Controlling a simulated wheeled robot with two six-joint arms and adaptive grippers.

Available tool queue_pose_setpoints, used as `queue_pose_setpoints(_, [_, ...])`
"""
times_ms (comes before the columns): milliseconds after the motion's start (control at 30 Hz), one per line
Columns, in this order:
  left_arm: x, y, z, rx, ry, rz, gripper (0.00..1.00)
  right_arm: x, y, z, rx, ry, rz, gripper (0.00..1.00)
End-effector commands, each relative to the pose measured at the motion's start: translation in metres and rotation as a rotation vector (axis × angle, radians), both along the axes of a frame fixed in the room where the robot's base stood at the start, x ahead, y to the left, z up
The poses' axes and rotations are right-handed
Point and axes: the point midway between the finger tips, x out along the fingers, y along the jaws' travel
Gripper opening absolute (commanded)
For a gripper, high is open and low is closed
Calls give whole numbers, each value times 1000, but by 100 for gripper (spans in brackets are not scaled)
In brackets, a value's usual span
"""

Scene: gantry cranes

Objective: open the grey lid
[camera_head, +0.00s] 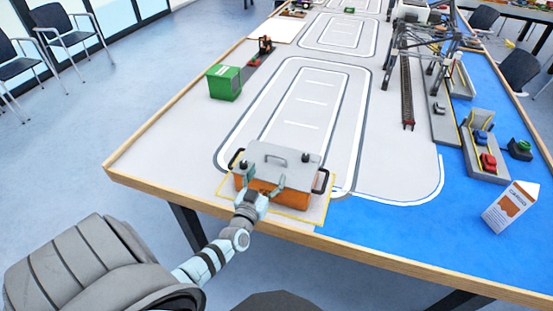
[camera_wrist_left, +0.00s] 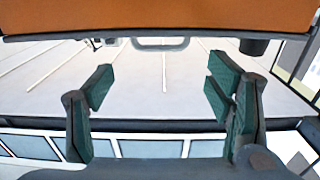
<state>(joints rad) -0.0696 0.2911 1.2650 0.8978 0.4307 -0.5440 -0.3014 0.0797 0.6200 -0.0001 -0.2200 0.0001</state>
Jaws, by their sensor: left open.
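The grey lid (camera_head: 270,160) lies flat on an orange box (camera_head: 290,199) at the near edge of the table. It has a grey bar handle on top and dark knobs near its corners. In the left wrist view the orange box (camera_wrist_left: 160,15) fills the top, with the lid's thin edge and its handle (camera_wrist_left: 160,45) below it. My left gripper (camera_head: 261,182) is at the near side of the box, its fingers apart around lid height. In the left wrist view its fingers (camera_wrist_left: 160,88) are spread with nothing between them. My right gripper is not in view.
Black side handles (camera_head: 321,182) stick out from the box, which stands on a yellow-outlined patch. A green container (camera_head: 224,83) stands farther back at left. A crane (camera_head: 425,45) and a white-orange carton (camera_head: 510,207) are at right. The marked grey mat behind the box is clear.

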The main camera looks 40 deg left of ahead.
Motion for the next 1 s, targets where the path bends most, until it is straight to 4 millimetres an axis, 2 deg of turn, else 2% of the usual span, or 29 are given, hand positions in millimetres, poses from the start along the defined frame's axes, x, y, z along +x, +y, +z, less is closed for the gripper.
queue_pose_setpoints(33, [12,4,-4,1,-4,1,73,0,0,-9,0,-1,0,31])
queue_pose_setpoints(200, [51,16,-6,0,-1,-1,73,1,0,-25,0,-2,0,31])
queue_pose_setpoints(333, [71,23,-6,0,1,-2,73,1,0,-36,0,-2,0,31])
queue_pose_setpoints(500, [84,27,-4,-1,3,-3,73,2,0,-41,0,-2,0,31])
queue_pose_setpoints(767, [86,27,-2,-1,3,-3,73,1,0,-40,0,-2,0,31])
queue_pose_setpoints(1000, [85,27,-2,-1,4,-3,37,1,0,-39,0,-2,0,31])
